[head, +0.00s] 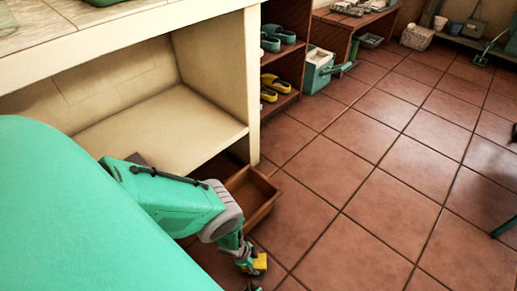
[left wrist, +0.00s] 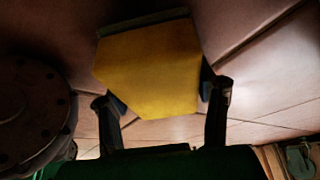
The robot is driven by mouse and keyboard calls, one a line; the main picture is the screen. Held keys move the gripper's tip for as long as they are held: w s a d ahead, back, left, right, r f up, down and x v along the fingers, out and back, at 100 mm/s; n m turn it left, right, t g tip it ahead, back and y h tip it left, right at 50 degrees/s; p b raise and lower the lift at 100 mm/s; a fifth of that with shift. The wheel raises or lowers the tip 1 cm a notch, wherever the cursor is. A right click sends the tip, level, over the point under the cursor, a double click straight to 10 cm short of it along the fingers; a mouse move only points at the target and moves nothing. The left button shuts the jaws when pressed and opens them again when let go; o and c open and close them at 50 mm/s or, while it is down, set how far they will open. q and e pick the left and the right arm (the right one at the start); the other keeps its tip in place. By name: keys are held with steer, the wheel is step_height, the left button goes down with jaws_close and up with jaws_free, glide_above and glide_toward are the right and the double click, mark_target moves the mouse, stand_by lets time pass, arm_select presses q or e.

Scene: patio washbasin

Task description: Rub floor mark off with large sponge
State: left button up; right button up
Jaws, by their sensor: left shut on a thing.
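A large yellow sponge (left wrist: 148,70) fills the upper middle of the left wrist view, with a dark layer along its far edge. My left gripper (left wrist: 162,100) is shut on it, one dark finger at each side. In the head view the sponge (head: 259,263) shows as a small yellow piece at the end of my left arm, low over the tiles. Whether it touches the floor I cannot tell. I see no clear mark on the tiled floor (head: 390,200). My right gripper is not in view.
An open wooden box (head: 262,190) stands on the floor close beside my left arm. A cream shelf unit (head: 165,130) is on the left. Behind it are a shoe rack with yellow shoes (head: 280,84) and a teal-and-white container (head: 317,72). The floor to the right is mostly clear.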

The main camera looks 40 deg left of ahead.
mark_target(256, 279)
arm_select(q)
steer(key=shift+w+a+f, duration=0.1)
steer(key=shift+a+f, duration=0.05)
steer(key=shift+a, duration=1)
steer(key=shift+w+a+f, duration=0.1)
steer(key=shift+a, duration=1.1)
steer(key=shift+w+a+f, duration=0.1)
steer(key=shift+a+f, duration=0.05)
steer(key=shift+a, duration=1)
steer(key=shift+d, duration=0.15)
